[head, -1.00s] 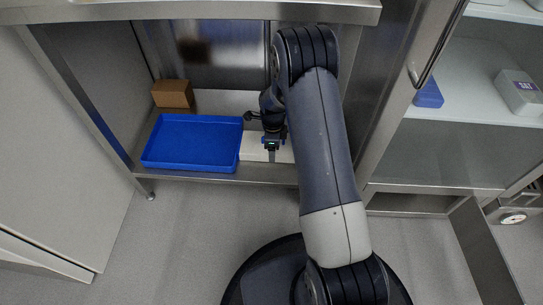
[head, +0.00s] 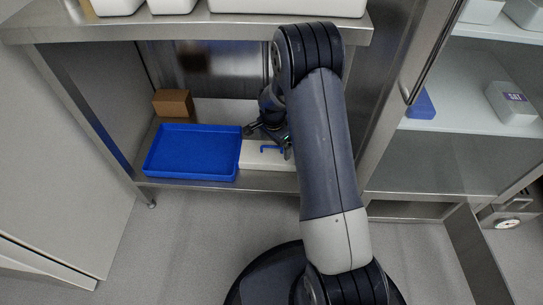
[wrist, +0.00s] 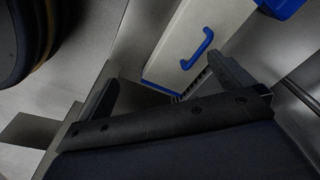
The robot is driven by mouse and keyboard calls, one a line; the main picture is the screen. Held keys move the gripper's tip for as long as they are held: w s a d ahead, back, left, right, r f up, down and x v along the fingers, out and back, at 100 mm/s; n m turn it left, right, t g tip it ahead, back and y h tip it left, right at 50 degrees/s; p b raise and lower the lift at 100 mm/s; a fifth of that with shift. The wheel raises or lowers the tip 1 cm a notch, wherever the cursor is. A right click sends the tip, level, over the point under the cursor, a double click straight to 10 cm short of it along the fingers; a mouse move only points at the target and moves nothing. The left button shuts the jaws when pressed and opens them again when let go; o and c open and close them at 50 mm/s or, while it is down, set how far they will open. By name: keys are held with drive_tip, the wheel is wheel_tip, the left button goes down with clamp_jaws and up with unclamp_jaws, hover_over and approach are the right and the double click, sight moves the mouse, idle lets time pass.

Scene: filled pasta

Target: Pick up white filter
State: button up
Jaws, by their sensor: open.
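The white filter (head: 262,164) is a pale box with a blue handle on top. It lies on the lower steel shelf, just right of the blue tray. My gripper (head: 269,141) is open and empty, above and behind the filter, and partly hidden by my arm. In the wrist view the filter (wrist: 190,62) and its blue handle (wrist: 198,50) lie beyond my open fingers (wrist: 168,82). The handle is not between the fingers. Part of the filter's right side is hidden by my arm in the head view.
The blue tray (head: 192,153) sits directly left of the filter, with a brown box (head: 173,102) behind it. The steel worktop (head: 200,28) overhangs the shelf, with white containers on it. A cabinet with glassy shelves (head: 455,150) stands to the right.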

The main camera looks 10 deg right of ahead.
drive_tip(key=n, duration=0.5)
drive_tip(key=m+t+p, duration=0.2)
drive_tip(key=m+t, duration=0.1)
drive_tip(key=m, duration=2.9)
approach(272, 147)
drive_tip(key=shift+h, duration=0.4)
drive_tip(key=x, duration=0.1)
drive_tip(key=b+x, duration=0.1)
drive_tip(key=x, duration=0.3)
drive_tip(key=shift+w+a+f+b, duration=0.2)
drive_tip(key=shift+w+a+b, duration=0.1)
drive_tip(key=shift+b, duration=0.1)
drive_tip(key=b+x, duration=0.3)
drive_tip(key=x, duration=0.2)
drive_tip(key=shift+f, duration=0.1)
